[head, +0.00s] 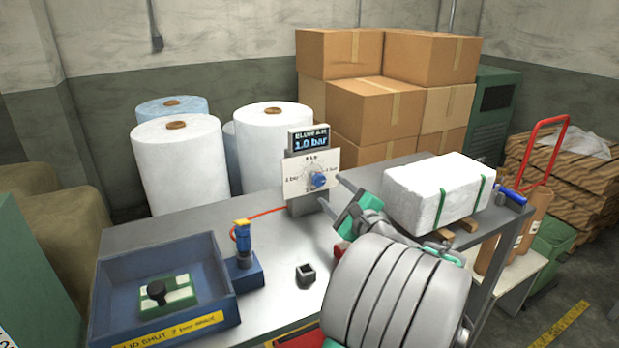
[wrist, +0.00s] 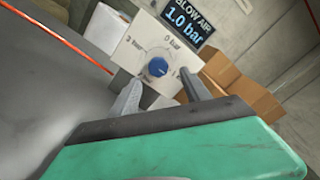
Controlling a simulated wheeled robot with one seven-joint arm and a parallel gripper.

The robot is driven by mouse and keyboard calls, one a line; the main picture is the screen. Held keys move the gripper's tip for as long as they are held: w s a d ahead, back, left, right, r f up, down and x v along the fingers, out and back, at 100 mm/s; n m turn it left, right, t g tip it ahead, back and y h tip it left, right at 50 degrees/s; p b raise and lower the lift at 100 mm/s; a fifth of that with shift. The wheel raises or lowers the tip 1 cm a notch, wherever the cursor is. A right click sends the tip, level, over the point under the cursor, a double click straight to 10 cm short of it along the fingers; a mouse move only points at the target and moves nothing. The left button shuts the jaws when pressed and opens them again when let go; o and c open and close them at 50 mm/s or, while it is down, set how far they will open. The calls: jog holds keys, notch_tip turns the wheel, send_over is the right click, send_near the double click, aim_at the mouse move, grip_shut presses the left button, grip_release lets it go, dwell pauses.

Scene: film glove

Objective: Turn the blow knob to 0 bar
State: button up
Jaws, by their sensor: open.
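The blow knob (head: 319,180) is a blue dial on a white scale plate (head: 298,181) at the back of the metal table. Above it a dark display (head: 309,141) reads 1.0 bar. In the wrist view the knob (wrist: 157,67) shows between my fingers and beyond their tips, with "0 bar" marked at the top of the plate (wrist: 137,58). My gripper (head: 332,192) is open and empty, in front of the plate and to the right of the knob in the head view. The fingers appear apart from the knob.
A white wrapped block (head: 437,190) with green straps lies to the right of my arm. A blue tray (head: 165,240) and a blue-yellow tool in a holder (head: 243,265) stand at the left. A small dark square cup (head: 305,275) sits mid-table. White rolls (head: 180,163) stand behind.

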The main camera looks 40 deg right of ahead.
aim_at(321, 182)
jog(key=x, duration=0.7)
jog(key=shift+w+a, duration=0.15)
jog(key=shift+w, duration=0.25)
jog(key=shift+c, duration=0.2)
jog(key=shift+s, duration=0.1)
grip_shut()
